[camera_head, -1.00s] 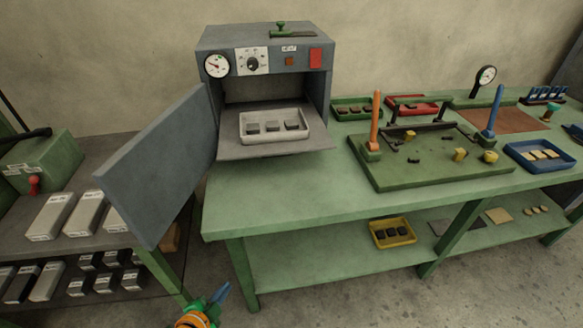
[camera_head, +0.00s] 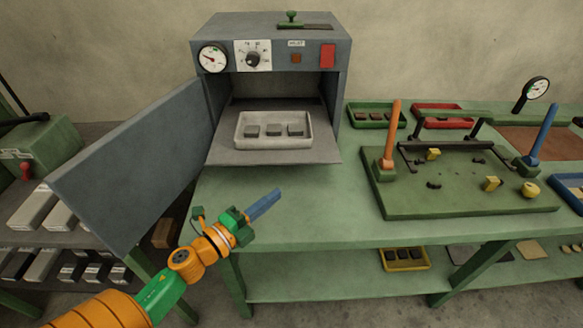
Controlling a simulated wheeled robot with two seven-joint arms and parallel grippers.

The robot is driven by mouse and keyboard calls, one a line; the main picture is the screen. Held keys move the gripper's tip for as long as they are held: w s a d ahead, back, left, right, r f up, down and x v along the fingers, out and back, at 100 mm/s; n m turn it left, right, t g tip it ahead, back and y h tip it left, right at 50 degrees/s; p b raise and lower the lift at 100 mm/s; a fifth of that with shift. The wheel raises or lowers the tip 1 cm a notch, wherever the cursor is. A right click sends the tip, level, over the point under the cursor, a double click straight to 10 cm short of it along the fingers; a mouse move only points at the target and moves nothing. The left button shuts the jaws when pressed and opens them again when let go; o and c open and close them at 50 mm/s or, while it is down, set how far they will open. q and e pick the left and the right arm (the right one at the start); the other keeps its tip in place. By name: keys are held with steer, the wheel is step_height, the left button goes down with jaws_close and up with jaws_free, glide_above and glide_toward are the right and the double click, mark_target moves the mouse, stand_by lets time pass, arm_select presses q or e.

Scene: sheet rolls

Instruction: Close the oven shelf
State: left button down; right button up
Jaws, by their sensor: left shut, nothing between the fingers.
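The grey oven (camera_head: 271,58) stands on the green bench with its door (camera_head: 135,165) swung wide open to the left. Its shelf (camera_head: 300,158) is pulled out and sticks out of the oven's front. A pale tray (camera_head: 274,143) with 3 dark blocks (camera_head: 274,130) sits on the shelf. My left gripper (camera_head: 265,205), with blue fingers, is shut and empty. It shows in front of and below the shelf, over the bench's front part, apart from the shelf. My right gripper is not in view.
A green fixture board (camera_head: 470,200) with an orange handle (camera_head: 391,133) and a blue handle (camera_head: 543,130) stands right of the oven. Green (camera_head: 362,117) and red (camera_head: 440,123) trays lie behind it. The bench top (camera_head: 330,215) before the oven is clear.

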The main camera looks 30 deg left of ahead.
arm_select(q)
glide_toward(302, 164)
steer(key=w+d, duration=0.2)
steer(key=d, duration=0.1)
steer(key=shift+w+d+p, duration=0.15)
steer(key=shift+d+p, duration=0.15)
steer(key=shift+p, duration=0.1)
steer(key=shift+w+a+f, duration=0.1)
steer(key=shift+w+a, duration=0.25)
steer(key=shift+w, duration=0.25)
steer(key=shift+w+a+f, duration=0.1)
steer(key=shift+w+a, duration=0.25)
steer(key=shift+w, duration=0.2)
steer(key=shift+w+a+r, duration=0.15)
steer(key=shift+w+a, duration=0.2)
steer(key=shift+a, duration=0.05)
steer(key=shift+w, duration=0.1)
